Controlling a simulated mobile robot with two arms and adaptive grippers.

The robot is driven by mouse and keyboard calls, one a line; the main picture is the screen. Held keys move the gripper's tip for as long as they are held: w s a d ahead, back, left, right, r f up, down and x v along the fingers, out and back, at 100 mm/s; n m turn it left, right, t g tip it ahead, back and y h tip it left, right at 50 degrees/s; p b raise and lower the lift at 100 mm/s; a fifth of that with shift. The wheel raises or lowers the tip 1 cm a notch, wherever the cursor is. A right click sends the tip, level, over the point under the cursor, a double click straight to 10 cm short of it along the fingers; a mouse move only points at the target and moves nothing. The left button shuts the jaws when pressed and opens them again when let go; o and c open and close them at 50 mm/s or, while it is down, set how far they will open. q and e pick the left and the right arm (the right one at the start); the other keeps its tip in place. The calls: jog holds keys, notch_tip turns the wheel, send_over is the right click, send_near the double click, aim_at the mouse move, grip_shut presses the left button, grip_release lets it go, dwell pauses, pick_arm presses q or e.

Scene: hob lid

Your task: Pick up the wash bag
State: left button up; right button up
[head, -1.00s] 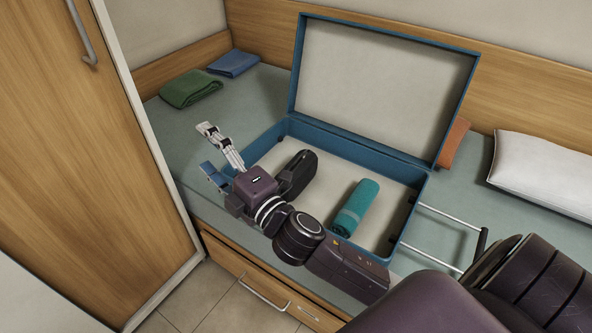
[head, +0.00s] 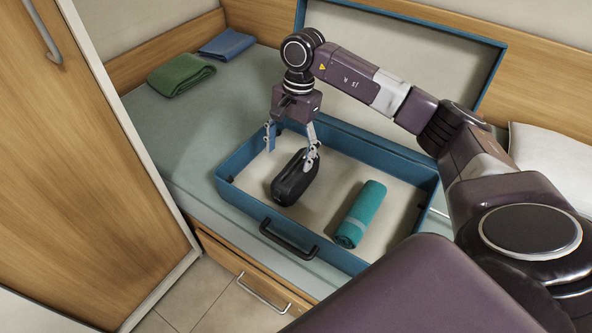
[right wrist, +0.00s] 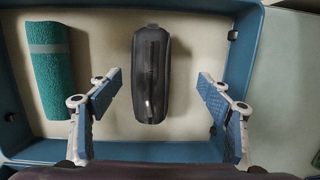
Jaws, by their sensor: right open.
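The wash bag (head: 294,180) is a dark, rounded, oblong pouch lying in the left part of the open blue suitcase (head: 248,208). In the right wrist view the wash bag (right wrist: 151,75) lies lengthwise, ahead of and between the two fingers. My right gripper (head: 291,147) is open and empty, above the far end of the wash bag in the head view. In the right wrist view the right gripper (right wrist: 158,92) has its blue-padded fingers apart, one on each side, with a gap to the bag. My left gripper is not in view.
A rolled teal towel (head: 360,213) lies in the suitcase right of the bag; it also shows in the right wrist view (right wrist: 48,68). The raised lid (head: 400,60) stands behind. Folded green (head: 180,74) and blue (head: 227,43) cloths lie on the bed (head: 165,125). A wardrobe (head: 85,150) stands left.

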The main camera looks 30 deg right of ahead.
aim_at(296, 165)
jog(key=shift+s+d, duration=0.1)
jog(key=shift+d, duration=0.7)
jog(key=shift+s+d+f+h, duration=0.1)
jog(key=shift+d+f+h, duration=0.05)
jog(key=shift+f+h, duration=0.2)
jog(key=f, duration=0.6)
jog(key=shift+s+a+f+b, duration=0.1)
jog(key=shift+a+f+b, duration=0.2)
jog(key=shift+f+b, duration=0.1)
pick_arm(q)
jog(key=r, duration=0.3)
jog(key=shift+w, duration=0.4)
pick_arm(e)
jog(key=shift+r, duration=0.15)
jog(key=c, duration=1.6)
